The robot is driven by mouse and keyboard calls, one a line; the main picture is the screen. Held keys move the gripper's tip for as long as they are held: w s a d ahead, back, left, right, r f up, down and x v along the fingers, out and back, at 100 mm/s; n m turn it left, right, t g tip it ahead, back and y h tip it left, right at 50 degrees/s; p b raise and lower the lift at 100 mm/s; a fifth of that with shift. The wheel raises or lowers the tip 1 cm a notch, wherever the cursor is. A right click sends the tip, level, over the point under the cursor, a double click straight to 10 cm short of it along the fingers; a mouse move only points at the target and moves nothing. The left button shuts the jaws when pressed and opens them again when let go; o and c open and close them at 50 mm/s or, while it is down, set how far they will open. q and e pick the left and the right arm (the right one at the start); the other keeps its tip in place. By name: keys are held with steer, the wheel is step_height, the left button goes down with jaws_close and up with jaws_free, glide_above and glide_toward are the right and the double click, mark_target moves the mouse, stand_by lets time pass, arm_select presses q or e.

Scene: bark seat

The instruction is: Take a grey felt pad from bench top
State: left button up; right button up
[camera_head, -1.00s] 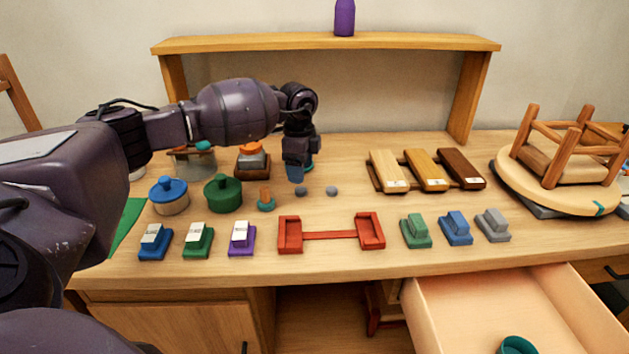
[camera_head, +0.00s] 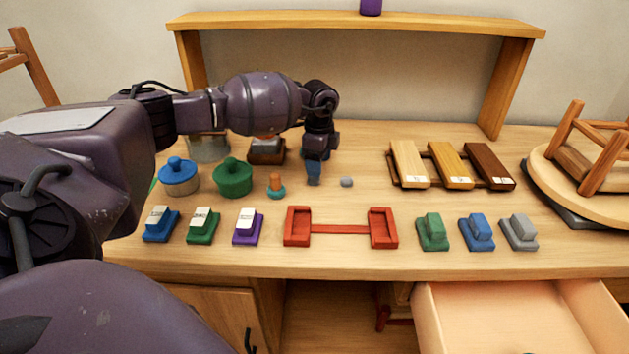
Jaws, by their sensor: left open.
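One small grey felt pad (camera_head: 346,182) lies on the bench top (camera_head: 420,205), right of my left gripper. My left gripper (camera_head: 314,184) points straight down at the bench, its tips low, where a second grey pad showed earlier. That pad is now hidden behind the fingers, and I cannot tell whether they touch it. The left jaws are open, though the gap is hard to make out from this angle. My right gripper is not in view.
An orange-topped teal piece (camera_head: 276,187) stands close left of the gripper. A red holder (camera_head: 340,229) lies in front. Green (camera_head: 233,178) and blue-lidded pots (camera_head: 177,178) stand left, wooden blocks (camera_head: 455,165) right. An open drawer (camera_head: 500,310) juts out at front right.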

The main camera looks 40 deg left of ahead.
mark_target(314, 180)
arm_select(q)
steer(key=f, duration=0.3)
steer(key=shift+s+a+f+b, duration=0.3)
steer(key=shift+s+f, duration=0.05)
steer(key=shift+f, duration=0.05)
steer(key=shift+w+f, duration=0.1)
steer(key=shift+f, duration=0.45)
steer(key=shift+r, duration=0.1)
steer(key=c, duration=1)
